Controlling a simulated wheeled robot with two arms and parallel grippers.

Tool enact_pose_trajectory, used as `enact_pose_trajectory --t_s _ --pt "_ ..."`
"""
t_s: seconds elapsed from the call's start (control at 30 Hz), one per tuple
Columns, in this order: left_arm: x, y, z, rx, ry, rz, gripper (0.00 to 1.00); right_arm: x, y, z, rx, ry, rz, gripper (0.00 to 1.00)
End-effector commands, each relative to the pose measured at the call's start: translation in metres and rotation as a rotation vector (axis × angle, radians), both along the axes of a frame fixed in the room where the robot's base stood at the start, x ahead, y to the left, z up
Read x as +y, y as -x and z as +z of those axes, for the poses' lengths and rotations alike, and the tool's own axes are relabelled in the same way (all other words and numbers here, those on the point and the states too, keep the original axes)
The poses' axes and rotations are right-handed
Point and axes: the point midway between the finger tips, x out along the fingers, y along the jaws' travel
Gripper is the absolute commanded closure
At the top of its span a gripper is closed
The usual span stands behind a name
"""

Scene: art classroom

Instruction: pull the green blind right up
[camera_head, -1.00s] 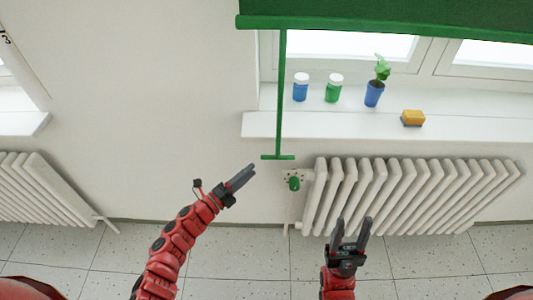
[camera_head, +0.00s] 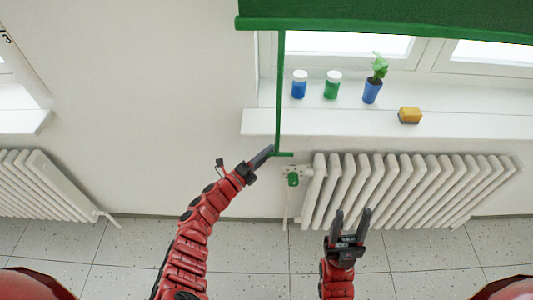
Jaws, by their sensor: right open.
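The green blind (camera_head: 390,17) hangs across the upper part of the window, with its bottom edge above the sill. A thin green pull bar (camera_head: 280,90) hangs straight down from its left end and ends in a short crossbar (camera_head: 284,154) below sill level. My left gripper (camera_head: 265,154) is at the left end of this crossbar; its fingertips overlap it in the picture. I cannot tell whether its fingers are apart or closed on the bar. My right gripper (camera_head: 351,222) is open and empty in front of the radiator, well below the sill.
On the white sill (camera_head: 350,125) stand a blue jar (camera_head: 299,88), a green jar (camera_head: 332,88), a potted plant (camera_head: 372,92) and a yellow sponge (camera_head: 409,115). A white radiator (camera_head: 400,190) with a green valve knob (camera_head: 293,179) is below.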

Motion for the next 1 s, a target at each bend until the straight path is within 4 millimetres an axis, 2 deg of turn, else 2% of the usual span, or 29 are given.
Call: enact_pose_trajectory --t_s 0.03,0.17,0.2,1.0 --pt "0.0001 0.0000 0.0000 0.000 0.000 0.000 0.74 0.0000 0.0000 0.0000 0.000 0.000 0.000 0.50" --pt "0.0003 0.0000 0.0000 0.000 0.000 0.000 0.97 0.0000 0.0000 0.0000 0.000 0.000 0.000 0.50" --pt "0.0003 0.0000 0.0000 0.000 0.000 0.000 1.00 0.0000 0.0000 0.0000 0.000 0.000 0.000 0.50" --pt "0.0006 0.0001 -0.0005 0.001 0.000 0.001 1.00 0.0000 0.0000 0.0000 0.000 0.000 0.000 0.50"
